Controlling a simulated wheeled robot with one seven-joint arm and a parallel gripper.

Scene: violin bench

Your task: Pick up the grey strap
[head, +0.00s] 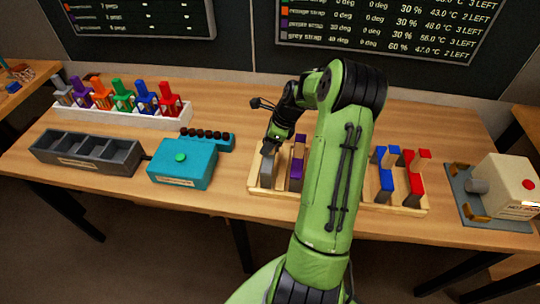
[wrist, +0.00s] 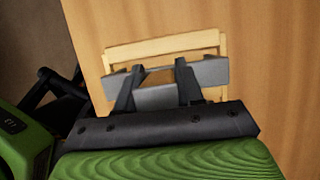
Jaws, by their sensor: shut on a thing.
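The grey strap (head: 266,170) is at the left end of the wooden rack (head: 254,178) in the head view. My gripper (head: 272,146) comes down on it from above. In the wrist view the grey strap (wrist: 213,71) lies across both fingers of my gripper (wrist: 160,69), which is shut on it. The pale wood rack (wrist: 165,43) shows behind it there. I cannot tell whether the strap touches the rack. My green arm hides the middle of the rack in the head view.
Purple (head: 297,162), blue (head: 385,172) and red (head: 414,174) straps stand in the rack. A teal box (head: 182,164) and grey compartment tray (head: 84,154) are left. A white rack (head: 110,117) of coloured items stands behind. A cream machine (head: 508,185) is far right.

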